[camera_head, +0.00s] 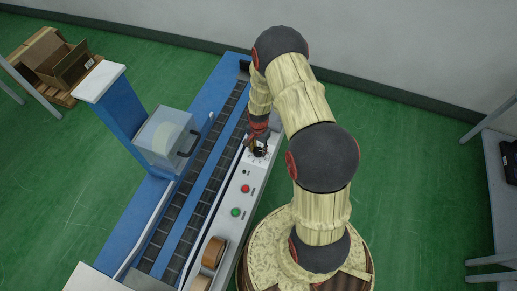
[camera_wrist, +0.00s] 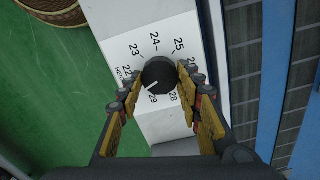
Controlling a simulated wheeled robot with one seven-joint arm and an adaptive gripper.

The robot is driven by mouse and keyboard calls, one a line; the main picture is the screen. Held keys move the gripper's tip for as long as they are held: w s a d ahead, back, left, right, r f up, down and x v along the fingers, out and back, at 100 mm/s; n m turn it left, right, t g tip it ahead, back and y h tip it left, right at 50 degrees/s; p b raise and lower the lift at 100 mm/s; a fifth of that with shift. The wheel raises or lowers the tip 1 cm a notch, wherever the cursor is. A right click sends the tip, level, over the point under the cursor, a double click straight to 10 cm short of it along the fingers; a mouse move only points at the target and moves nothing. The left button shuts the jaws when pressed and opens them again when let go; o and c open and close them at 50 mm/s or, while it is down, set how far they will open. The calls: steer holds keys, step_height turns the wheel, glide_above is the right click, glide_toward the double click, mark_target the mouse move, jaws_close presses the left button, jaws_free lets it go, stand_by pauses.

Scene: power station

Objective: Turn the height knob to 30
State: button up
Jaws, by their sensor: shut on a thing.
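The height knob (camera_wrist: 158,75) is a round black dial with a white pointer mark, on a white panel (camera_wrist: 172,122). Printed numbers ring it: 22 to 25 show at left and top, 28 and 29 below. The pointer mark faces the lower left, to the left of the 29; the number there is hidden by a finger. My gripper (camera_wrist: 158,88) is shut on the knob, with one finger on each side of it. In the head view my gripper (camera_head: 258,138) reaches down onto the knob (camera_head: 260,152) at the panel's far end.
A red button (camera_head: 245,188) and a green button (camera_head: 236,212) sit nearer on the same panel. Brown tape rolls (camera_head: 214,252) are at the near end. A conveyor (camera_head: 207,170) with a clear box (camera_head: 167,137) runs to the left. Green floor is open to the right.

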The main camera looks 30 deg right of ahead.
mark_target(259, 150)
steer(key=o, duration=1.2)
steer(key=shift+c, duration=0.2)
step_height(259, 150, up, 12)
stand_by(0.4)
